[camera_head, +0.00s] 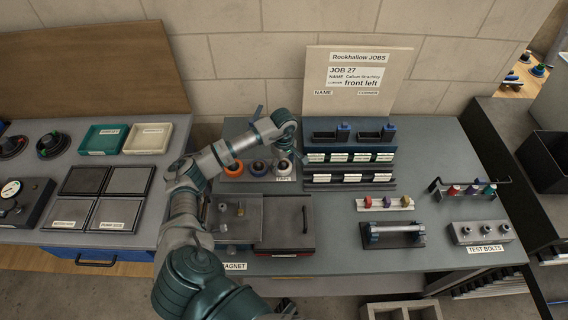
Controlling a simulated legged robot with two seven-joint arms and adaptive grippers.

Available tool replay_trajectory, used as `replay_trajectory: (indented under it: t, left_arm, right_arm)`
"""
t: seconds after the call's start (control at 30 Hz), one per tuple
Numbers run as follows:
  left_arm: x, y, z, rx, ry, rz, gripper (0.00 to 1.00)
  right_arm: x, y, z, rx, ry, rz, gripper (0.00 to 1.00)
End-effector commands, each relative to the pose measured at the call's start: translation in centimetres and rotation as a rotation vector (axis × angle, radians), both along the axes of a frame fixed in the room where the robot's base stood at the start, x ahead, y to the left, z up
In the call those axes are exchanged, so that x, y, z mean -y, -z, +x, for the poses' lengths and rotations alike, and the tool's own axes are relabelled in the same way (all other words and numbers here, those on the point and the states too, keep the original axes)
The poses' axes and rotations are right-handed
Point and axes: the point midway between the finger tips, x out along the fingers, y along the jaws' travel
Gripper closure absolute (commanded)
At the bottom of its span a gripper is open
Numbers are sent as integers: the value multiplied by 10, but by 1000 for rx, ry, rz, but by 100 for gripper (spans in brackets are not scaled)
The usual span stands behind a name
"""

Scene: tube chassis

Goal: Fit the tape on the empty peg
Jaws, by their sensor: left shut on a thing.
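A tape rack (230,178) with a TAPE label stands at the back of the bench, left of the sign board. A third, pale roll (283,168) shows at the right end, just under my left gripper (289,158). My left gripper points down there and is shut on a roll of tape; its fingers are small and partly hidden by the wrist. I cannot tell whether this roll is around its peg or just above it. My right gripper is not visible.
A metal plate fixture (238,220) and a red-edged box (285,225) lie in front of the rack. Colored pieces (386,201), a roller stand (395,234) and a test-bolt block (482,232) are farther right.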

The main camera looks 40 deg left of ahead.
Motion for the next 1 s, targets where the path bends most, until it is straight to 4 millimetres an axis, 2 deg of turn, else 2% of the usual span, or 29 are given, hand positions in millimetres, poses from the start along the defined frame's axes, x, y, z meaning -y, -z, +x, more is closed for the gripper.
replay_trajectory:
  t: [0.07,0.1,0.17,0.2,0.5,0.63,0.77,1.0]
  left_arm:
    - [0,-1,0,1,0,0,66]
    - [0,-1,0,1,0,0,21]
    - [0,-1,0,1,0,1,6]
    - [1,-1,0,1,0,1,2]
    - [1,-1,0,0,0,1,2]
    - [1,-11,1,3,0,0,2]
    - [0,-34,2,6,0,1,2]
    - [0,-88,2,5,0,0,2]
  right_arm:
    - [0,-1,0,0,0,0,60]
    - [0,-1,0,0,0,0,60]
    - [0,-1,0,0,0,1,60]
    - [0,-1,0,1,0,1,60]
    - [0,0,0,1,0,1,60]
    - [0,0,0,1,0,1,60]
    - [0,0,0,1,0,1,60]
    - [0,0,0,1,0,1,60]
